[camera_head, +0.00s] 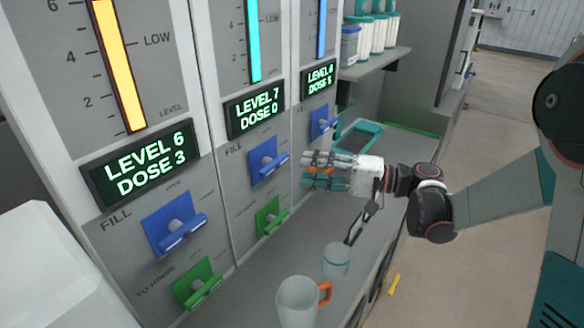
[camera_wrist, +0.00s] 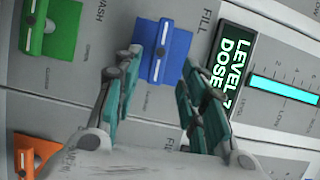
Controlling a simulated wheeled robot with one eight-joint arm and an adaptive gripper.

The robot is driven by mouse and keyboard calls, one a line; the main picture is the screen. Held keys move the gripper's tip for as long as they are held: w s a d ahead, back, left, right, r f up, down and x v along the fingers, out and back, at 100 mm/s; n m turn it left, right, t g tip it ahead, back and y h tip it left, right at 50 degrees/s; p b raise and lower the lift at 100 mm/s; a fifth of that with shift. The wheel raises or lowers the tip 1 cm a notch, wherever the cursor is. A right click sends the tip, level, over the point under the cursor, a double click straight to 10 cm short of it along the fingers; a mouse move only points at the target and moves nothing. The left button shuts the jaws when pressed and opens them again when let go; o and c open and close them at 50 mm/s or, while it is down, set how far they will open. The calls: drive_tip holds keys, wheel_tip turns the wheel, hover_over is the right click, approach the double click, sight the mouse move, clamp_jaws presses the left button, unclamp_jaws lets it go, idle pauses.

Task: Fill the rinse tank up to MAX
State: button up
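Three gauge panels stand side by side; no label that I can read says which is the rinse tank. The left display (camera_head: 140,163) reads LEVEL 6 DOSE 3, the middle display (camera_head: 254,110) LEVEL 7 DOSE 0, and the right display (camera_head: 318,78) LEVEL 6, its dose digit unclear. Each has a blue FILL lever; the middle blue lever (camera_head: 267,161) also shows between my fingertips in the wrist view (camera_wrist: 165,54). My gripper (camera_head: 308,169) is open and empty, facing that lever and apparently short of it. The middle green lever (camera_head: 270,216) is below.
A left blue lever (camera_head: 175,224), left green lever (camera_head: 196,283) and right blue lever (camera_head: 322,121) flank it. An orange lever (camera_wrist: 36,152) shows in the wrist view.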

drive_tip(key=shift+s+d, duration=0.2)
drive_tip(key=shift+d, duration=1.2)
drive_tip(key=shift+o, duration=0.3)
